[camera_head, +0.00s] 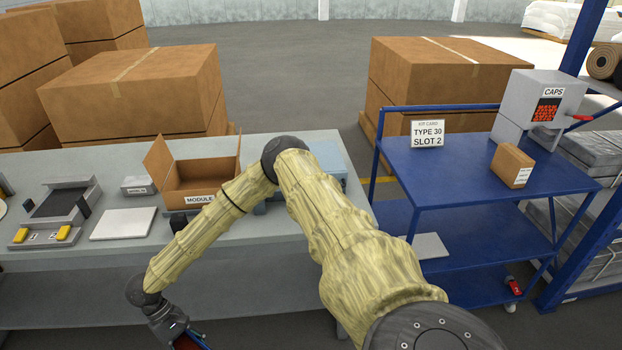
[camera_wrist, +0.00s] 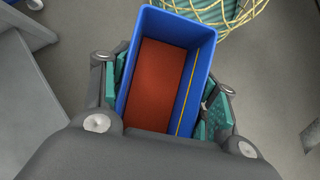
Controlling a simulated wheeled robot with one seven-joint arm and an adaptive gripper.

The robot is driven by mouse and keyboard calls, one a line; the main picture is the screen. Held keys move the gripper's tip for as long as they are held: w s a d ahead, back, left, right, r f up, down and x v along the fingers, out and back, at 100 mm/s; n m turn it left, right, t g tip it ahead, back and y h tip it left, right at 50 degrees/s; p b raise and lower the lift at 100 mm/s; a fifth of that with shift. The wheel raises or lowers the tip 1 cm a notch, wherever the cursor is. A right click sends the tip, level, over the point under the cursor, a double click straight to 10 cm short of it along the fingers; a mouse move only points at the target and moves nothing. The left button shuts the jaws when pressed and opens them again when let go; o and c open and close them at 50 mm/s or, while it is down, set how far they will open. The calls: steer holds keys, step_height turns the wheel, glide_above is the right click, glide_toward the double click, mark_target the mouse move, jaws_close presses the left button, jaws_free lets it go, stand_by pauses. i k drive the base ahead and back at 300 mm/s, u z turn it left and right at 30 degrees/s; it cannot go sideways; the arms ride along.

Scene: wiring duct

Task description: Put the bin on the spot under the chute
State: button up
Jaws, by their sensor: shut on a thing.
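A blue bin (camera_wrist: 190,95) with a red-brown inside fills the middle of the wrist view. My gripper (camera_wrist: 165,90) is shut on it, with teal finger pads against its left and right sides. In the head view my gripper (camera_head: 180,332) is low at the bottom left, in front of the workbench, with only a bit of the blue and red bin (camera_head: 192,343) showing at the picture's edge. A grey dispenser marked CAPS (camera_head: 556,92) stands on the blue cart at the right, with a red part low on its right side. I cannot make out a marked spot under it.
The blue cart (camera_head: 430,165) also bears a sign (camera_head: 427,134) and a small brown carton (camera_head: 512,166). The grey workbench (camera_head: 100,250) holds an open MODULE box (camera_head: 198,190). A yellow wire basket (camera_wrist: 235,18) lies beyond the bin. Large cartons stand behind.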

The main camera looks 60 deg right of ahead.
mark_target(547, 174)
steer(key=z, duration=2.85)
steer(key=i, duration=0.95)
